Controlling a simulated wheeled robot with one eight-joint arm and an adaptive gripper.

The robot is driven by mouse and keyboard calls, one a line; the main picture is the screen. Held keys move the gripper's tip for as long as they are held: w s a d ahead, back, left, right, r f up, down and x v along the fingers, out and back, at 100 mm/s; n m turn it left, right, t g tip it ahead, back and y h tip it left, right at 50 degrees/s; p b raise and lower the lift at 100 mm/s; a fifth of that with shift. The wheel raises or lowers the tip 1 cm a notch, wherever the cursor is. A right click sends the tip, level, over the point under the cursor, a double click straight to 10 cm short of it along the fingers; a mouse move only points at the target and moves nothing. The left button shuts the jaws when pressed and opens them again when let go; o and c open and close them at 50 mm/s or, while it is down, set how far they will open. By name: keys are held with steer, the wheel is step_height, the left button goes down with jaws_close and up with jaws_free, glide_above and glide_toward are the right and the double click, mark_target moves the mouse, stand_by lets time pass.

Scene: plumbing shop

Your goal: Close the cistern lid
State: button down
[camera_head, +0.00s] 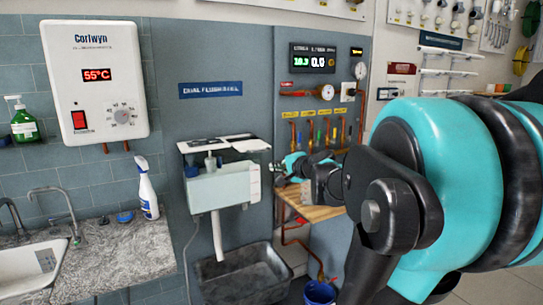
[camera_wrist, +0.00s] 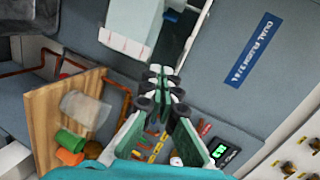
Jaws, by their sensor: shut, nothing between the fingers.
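The cistern (camera_head: 222,188) is a pale box on the grey wall panel, with a white downpipe under it. Its top is open, and a white inner fitting shows above the rim. The lid (camera_head: 248,146) is raised at the back of the cistern, near the panel, seen almost edge-on. My gripper (camera_head: 277,168) is just right of the cistern, near lid height, apart from the lid as far as I can see. In the wrist view my gripper (camera_wrist: 160,74) has its fingertips together and empty, below the cistern (camera_wrist: 130,28) and its dark opening.
A wooden shelf (camera_head: 312,211) with small items is right of and below the cistern. A dark trough (camera_head: 240,278) is underneath. A spray bottle (camera_head: 147,190) stands on the counter at left. Copper pipes and gauges (camera_head: 325,92) are on the panel at right.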

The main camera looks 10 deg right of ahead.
step_height(320, 180, up, 4)
steer(key=w+d+f+m+t, duration=0.1)
steer(key=d+m, duration=0.1)
glide_toward(252, 145)
steer(key=s+f, duration=0.2)
steer(key=shift+s+d+h, duration=0.2)
steer(key=shift+h, duration=0.1)
steer(key=x, duration=0.3)
steer(key=r+x, duration=0.1)
steer(key=x, duration=0.3)
steer(key=r+x, duration=0.1)
steer(key=x, duration=0.2)
steer(key=shift+w+r, duration=0.2)
steer(key=shift+w, duration=0.25)
steer(key=shift+r, duration=0.1)
